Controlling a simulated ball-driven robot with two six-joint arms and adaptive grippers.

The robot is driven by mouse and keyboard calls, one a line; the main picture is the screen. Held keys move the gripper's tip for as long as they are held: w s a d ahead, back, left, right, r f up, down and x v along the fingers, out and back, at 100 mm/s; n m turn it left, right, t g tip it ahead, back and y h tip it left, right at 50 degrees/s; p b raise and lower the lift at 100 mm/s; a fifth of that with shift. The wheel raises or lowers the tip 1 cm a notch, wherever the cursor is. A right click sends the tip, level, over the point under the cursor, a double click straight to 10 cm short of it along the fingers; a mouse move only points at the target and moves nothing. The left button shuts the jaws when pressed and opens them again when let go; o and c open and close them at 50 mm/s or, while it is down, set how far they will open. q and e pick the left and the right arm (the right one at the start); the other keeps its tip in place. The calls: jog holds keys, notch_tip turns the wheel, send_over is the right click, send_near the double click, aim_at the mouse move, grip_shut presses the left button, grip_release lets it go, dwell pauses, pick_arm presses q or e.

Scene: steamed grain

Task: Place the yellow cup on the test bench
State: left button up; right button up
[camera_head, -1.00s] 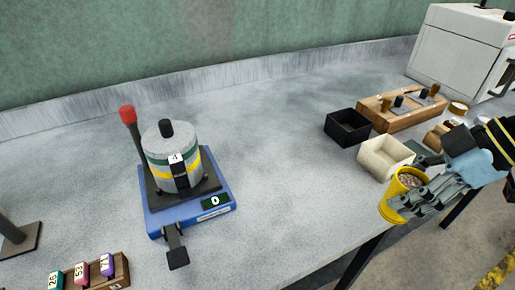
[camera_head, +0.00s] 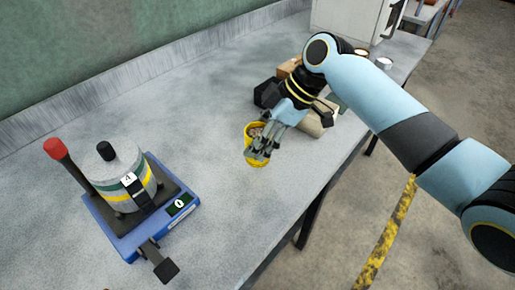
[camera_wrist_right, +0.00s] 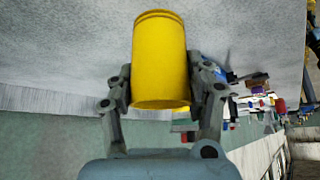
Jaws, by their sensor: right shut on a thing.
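The yellow cup (camera_head: 250,129) holds brownish grain and is in my right gripper (camera_head: 265,143), over the middle of the grey test bench (camera_head: 215,225) in the head view. In the right wrist view, the yellow cup (camera_wrist_right: 161,62) sits between the two fingers of my right gripper (camera_wrist_right: 163,92), which are shut on its sides. I cannot tell whether the cup's bottom touches the bench. My left gripper is not in view.
A blue device (camera_head: 170,227) with a grey striped cylinder (camera_head: 117,180) and a red-knobbed lever (camera_head: 55,149) stands left of the cup. A black box (camera_head: 266,93) and a pale box (camera_head: 313,125) are behind and beside my right arm. Bare bench lies between device and cup.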

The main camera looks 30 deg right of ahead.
notch_tip(320, 180, down, 4)
jog(key=shift+r, duration=0.2)
jog(key=shift+f, duration=0.15)
jog(key=shift+f, duration=0.2)
jog(key=o, duration=1.2)
jog(key=shift+o, duration=0.2)
jog(key=shift+r, duration=0.1)
